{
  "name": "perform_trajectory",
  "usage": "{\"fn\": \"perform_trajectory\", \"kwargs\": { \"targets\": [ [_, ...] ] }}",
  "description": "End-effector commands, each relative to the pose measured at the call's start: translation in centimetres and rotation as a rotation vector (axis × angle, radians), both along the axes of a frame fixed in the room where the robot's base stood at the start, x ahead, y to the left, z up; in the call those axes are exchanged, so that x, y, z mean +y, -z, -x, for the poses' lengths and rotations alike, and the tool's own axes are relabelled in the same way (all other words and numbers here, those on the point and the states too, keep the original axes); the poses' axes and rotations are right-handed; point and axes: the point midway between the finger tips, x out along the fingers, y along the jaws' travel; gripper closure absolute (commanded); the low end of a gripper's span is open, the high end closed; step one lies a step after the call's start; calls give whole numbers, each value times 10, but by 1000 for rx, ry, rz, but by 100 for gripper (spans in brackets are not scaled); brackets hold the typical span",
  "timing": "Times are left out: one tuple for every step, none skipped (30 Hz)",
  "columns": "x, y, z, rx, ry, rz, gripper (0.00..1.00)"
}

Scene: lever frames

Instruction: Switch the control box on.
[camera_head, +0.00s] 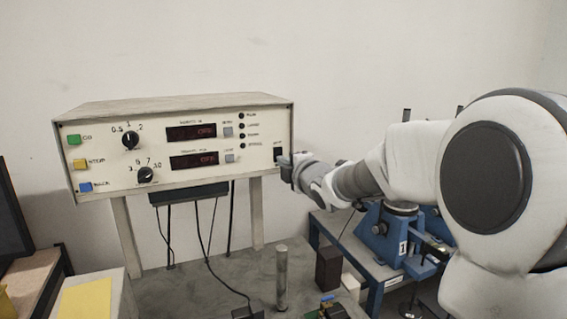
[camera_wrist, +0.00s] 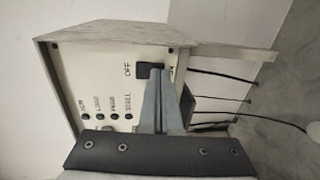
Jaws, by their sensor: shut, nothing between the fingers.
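The control box (camera_head: 180,105) is a cream panel with knobs, dim reddish displays and coloured buttons, raised on legs. Its black rocker switch (camera_head: 278,153) is at the panel's right end. In the wrist view the switch (camera_wrist: 150,70) lies beside the printed word OFF, with part of another label past it, partly hidden. My gripper (camera_head: 286,165) is at the right end of the panel. In the wrist view my gripper (camera_wrist: 158,75) is shut and empty, its fingertips overlapping the switch's lower edge. I cannot tell whether they touch it or which way the switch is set.
A metal post (camera_head: 281,278) stands on the grey bench (camera_head: 190,285) below the box. Black cables hang under the box. A blue device (camera_head: 385,230) stands on a low table to the right. A yellow pad (camera_head: 86,300) lies at the lower left.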

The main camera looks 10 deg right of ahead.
Motion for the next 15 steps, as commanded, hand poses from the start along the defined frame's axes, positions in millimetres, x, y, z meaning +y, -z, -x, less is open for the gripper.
{"fn": "perform_trajectory", "kwargs": {
  "targets": [
    [0, 0, 0, 0, 0, 0, 100],
    [0, 0, 0, -1, 0, 0, 100],
    [0, 1, 0, -3, 0, -1, 100],
    [0, 2, -1, -5, 0, -1, 100],
    [0, 3, -1, -9, 0, -1, 100],
    [0, 4, -2, -15, 0, -2, 100],
    [1, 5, -2, -21, 0, -3, 100],
    [1, 6, -3, -27, 0, -4, 100],
    [1, 8, -4, -35, -1, -6, 100],
    [2, 8, -4, -41, -1, -7, 100],
    [2, 9, -5, -48, -1, -9, 100],
    [2, 9, -6, -58, 0, -12, 100],
    [2, 9, -7, -65, 0, -12, 100],
    [2, 9, -7, -71, 0, -13, 100],
    [1, 4, -7, -73, 0, -14, 100]
  ]
}}
